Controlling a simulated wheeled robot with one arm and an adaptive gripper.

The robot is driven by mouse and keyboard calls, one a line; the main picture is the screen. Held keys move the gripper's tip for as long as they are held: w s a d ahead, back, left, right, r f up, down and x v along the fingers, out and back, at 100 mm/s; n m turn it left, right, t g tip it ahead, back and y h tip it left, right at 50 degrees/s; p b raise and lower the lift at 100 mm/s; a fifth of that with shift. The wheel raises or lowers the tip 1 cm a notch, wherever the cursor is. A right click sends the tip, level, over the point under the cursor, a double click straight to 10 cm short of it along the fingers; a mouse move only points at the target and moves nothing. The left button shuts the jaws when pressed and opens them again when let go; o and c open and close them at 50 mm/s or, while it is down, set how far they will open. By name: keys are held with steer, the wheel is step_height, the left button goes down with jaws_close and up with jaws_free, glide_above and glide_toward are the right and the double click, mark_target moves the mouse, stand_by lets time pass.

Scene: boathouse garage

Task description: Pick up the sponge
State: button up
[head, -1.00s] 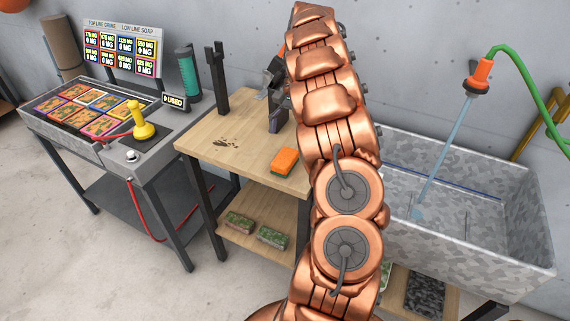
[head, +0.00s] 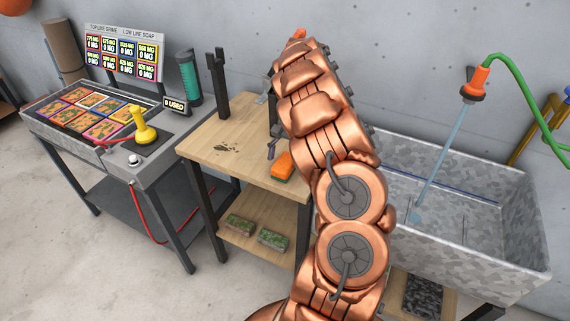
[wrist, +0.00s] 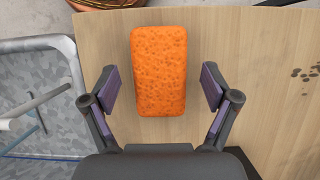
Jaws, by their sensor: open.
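The orange sponge (head: 283,167) lies on the wooden table top near its right side, partly hidden by my arm in the head view. In the wrist view the sponge (wrist: 159,71) is upright in the picture, between and ahead of my open fingers. My gripper (wrist: 162,90) is open, with a purple-padded finger on each side of the sponge and a gap on both sides. In the head view my gripper (head: 272,135) is mostly hidden behind my copper arm, just above the table.
The wooden table (head: 215,140) has dark stains and a black upright bracket (head: 218,85). A grey trough sink (head: 500,245) stands right, a console with a yellow joystick (head: 144,127) left.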

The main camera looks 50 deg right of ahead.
steer(key=shift+s+a+f, duration=0.1)
steer(key=shift+a+f, duration=0.05)
steer(key=shift+f, duration=0.3)
steer(key=shift+f, duration=0.25)
stand_by(0.3)
steer(key=c, duration=1.2)
steer(key=shift+c, duration=0.2)
steer(key=shift+r, duration=0.35)
steer(key=shift+r+b, duration=0.55)
steer(key=shift+r, duration=0.45)
steer(key=shift+s+r, duration=0.1)
steer(key=shift+r, duration=0.55)
steer(key=s+a+b, duration=0.2)
steer(key=s, duration=0.5)
steer(key=s+a+r+b, duration=0.1)
steer(key=s+a+b, duration=0.1)
steer(key=s, duration=0.6)
steer(key=shift+s+r, duration=0.15)
steer(key=shift+r, duration=0.1)
